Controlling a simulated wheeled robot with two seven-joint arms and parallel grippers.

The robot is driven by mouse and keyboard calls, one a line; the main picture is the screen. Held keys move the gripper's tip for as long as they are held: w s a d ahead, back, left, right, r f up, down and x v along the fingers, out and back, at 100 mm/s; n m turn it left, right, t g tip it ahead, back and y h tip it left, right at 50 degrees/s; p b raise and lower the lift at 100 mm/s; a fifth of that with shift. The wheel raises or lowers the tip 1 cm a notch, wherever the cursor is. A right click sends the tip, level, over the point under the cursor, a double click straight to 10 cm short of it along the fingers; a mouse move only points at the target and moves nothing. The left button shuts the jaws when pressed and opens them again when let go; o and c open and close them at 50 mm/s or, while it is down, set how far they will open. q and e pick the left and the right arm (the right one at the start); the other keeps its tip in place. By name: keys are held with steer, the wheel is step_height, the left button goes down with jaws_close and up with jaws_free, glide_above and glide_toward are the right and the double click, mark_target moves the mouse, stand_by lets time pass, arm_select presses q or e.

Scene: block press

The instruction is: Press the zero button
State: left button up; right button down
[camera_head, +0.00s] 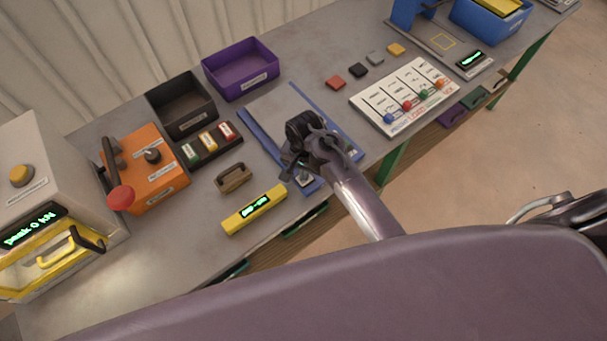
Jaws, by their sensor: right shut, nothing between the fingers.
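My right gripper (297,170) is shut and empty. It points down over the front part of a grey plate with blue edge rails (262,130), in the middle of the table. A small pale button-like part (306,178) shows right beside the fingertips, at the plate's front end. I cannot read a label on it, nor tell whether the fingers touch it. The gripper and its wrist hide part of the plate. My left gripper is not in view.
A yellow bar with a green display (254,209) and a brown handled block (233,178) lie left of the gripper. An orange box with a red-knobbed lever (158,172) stands farther left, near a press (40,190). A white panel with coloured knobs (403,95) is at right.

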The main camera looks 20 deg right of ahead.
step_height(320, 180, up, 3)
steer(key=shift+f+p, duration=0.1)
steer(key=shift+p, duration=0.85)
steer(key=shift+r, duration=1.4)
